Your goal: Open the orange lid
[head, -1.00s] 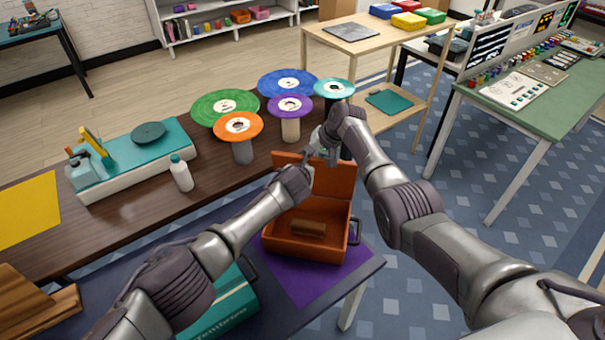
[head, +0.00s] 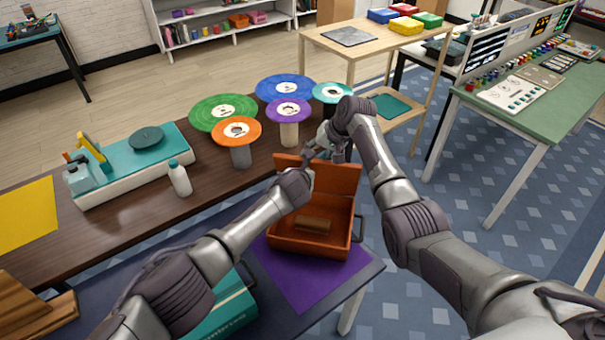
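The orange case (head: 308,246) stands on a purple mat (head: 318,282) at the table's right end. Its orange lid (head: 338,181) is raised steeply at the back, and a brown block (head: 313,225) lies inside. My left gripper (head: 308,158) is at the lid's upper left edge, partly hidden by its own wrist. My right gripper (head: 322,146) is beside it, just above the lid's top edge. The fingers of both overlap in view, so I cannot tell whether either touches or grips the lid.
Several round discs on posts, including an orange one (head: 236,131), stand behind the case. A white bottle (head: 180,178) and a teal record player (head: 135,165) are to the left. A teal case (head: 222,308) lies under my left arm. Floor is open to the right.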

